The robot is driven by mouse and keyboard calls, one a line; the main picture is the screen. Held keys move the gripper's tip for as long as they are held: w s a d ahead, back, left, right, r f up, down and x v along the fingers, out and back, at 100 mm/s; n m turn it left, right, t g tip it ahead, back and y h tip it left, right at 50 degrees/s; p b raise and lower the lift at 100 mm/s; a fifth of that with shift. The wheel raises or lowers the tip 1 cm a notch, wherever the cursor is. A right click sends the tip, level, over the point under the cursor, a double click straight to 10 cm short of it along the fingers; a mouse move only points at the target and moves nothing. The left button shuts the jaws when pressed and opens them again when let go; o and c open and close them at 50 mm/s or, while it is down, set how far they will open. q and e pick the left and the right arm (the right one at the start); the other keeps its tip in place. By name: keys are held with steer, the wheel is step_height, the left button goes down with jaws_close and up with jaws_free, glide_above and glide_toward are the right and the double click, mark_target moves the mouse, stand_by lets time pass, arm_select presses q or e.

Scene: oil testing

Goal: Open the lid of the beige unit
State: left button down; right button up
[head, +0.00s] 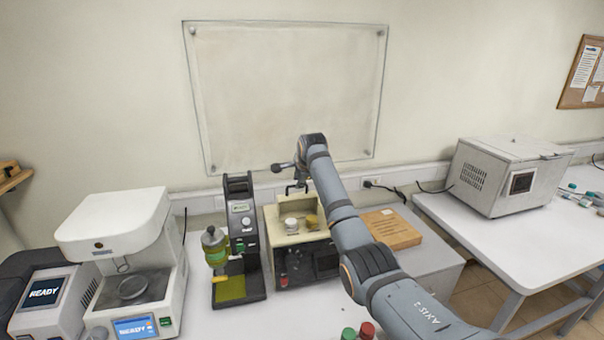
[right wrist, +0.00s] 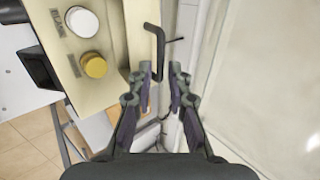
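The beige unit (head: 289,238) stands on the white bench in the head view, with a dark front panel. Its top deck shows a white cap and a yellow cap. A beige panel at its back edge looks raised, apparently the lid; it also shows edge-on in the right wrist view (right wrist: 138,35). A black hooked handle (right wrist: 157,45) sticks out from it. My right gripper (head: 297,187) is behind the unit's top. In the right wrist view its fingers (right wrist: 160,80) are apart and empty, with the handle's end between or just beyond their tips. My left gripper is not in view.
A black instrument (head: 241,222) with a green-yellow vessel stands left of the unit. A white machine (head: 115,222) is farther left. A wooden box (head: 390,230) lies to the right, behind my right arm. Red and green caps are at the front edge. A wall is close behind.

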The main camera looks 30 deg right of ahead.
steer(key=v, duration=0.6)
steer(key=shift+r, duration=0.2)
steer(key=shift+s+f, duration=0.1)
